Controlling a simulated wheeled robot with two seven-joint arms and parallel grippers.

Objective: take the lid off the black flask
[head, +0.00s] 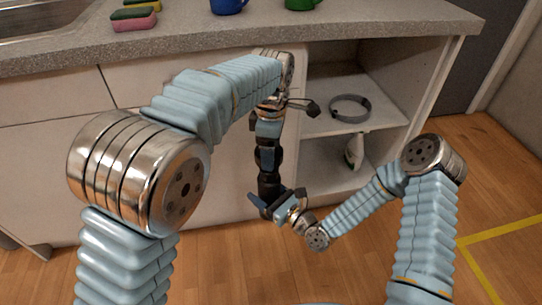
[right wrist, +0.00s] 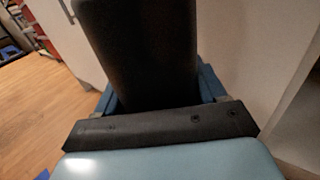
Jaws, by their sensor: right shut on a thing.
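The black flask (head: 268,182) is held upright in the air in front of the cabinet, in the middle of the head view. My right gripper (head: 275,203) is shut on its lower part from the right. In the right wrist view, the flask's dark body (right wrist: 140,50) stands between the blue fingers and fills the upper middle. My left gripper (head: 268,142) points down directly above the flask, at its top end. The lid is hidden or too dark to tell apart there, and I cannot see whether the left fingers are closed on it.
A counter (head: 320,32) with a sponge (head: 134,22), a blue mug (head: 228,5) and a green mug (head: 300,3) runs behind my arms. The open shelf (head: 385,122) below holds a grey ring (head: 350,108) and a white bottle (head: 355,150). The floor in front is clear.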

